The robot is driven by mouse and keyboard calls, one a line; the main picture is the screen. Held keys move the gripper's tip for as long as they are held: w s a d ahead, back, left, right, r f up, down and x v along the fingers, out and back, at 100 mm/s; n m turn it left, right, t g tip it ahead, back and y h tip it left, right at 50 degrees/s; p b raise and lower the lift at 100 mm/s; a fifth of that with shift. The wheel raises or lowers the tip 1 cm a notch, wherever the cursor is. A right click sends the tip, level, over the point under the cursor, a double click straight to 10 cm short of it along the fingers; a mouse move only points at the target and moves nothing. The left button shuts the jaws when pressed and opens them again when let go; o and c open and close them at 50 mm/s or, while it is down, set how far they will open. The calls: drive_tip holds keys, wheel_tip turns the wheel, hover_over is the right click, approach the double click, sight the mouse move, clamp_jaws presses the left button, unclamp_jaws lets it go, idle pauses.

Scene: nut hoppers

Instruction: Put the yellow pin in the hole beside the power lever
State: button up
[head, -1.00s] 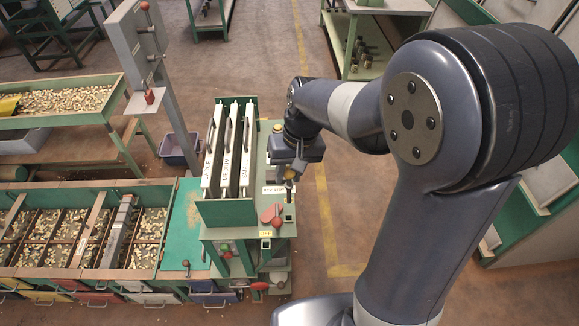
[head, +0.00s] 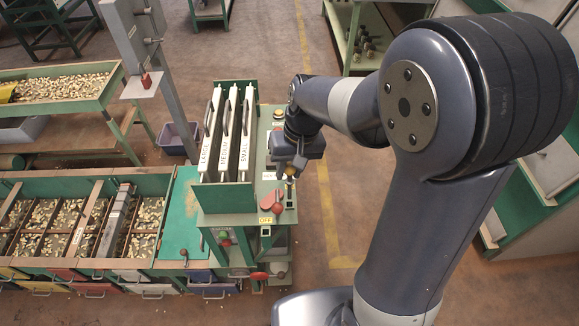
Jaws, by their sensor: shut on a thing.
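My gripper (head: 291,173) is above the right side of the green machine (head: 226,198), pointing down. It is shut on the yellow pin (head: 291,170), of which only a small yellow part shows between the jaws. A red-knobbed lever (head: 278,208) stands just below and left of the gripper in the picture, by a red plate (head: 269,199) and a yellow OFF label (head: 265,220). A small dark upright part (head: 290,194) lies right of the lever, under the gripper. The hole itself cannot be made out, nor can the gap between pin and machine.
Three white panels marked LARGE, MEDIUM and SMALL (head: 245,135) stand upright left of the gripper. A grey post (head: 172,95) rises behind them. Sorting bins with nuts (head: 58,222) lie at left. A yellow dome button (head: 279,114) is behind the gripper. Open floor lies to the right.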

sight(290, 198)
drive_tip(key=shift+f, duration=0.15)
drive_tip(key=shift+f+b, duration=0.7)
drive_tip(key=shift+f, duration=0.1)
idle(0.6)
drive_tip(key=shift+f+b, duration=3.15)
drive_tip(key=shift+f, duration=1)
drive_tip(key=o, duration=1.1)
drive_tip(key=shift+r, duration=0.1)
drive_tip(key=r, duration=0.3)
drive_tip(key=d+r, duration=0.1)
drive_tip(key=r, duration=0.3)
drive_tip(key=d+r, duration=0.1)
drive_tip(key=r, duration=0.2)
drive_tip(key=shift+w+r, duration=0.15)
drive_tip(key=shift+r, duration=0.1)
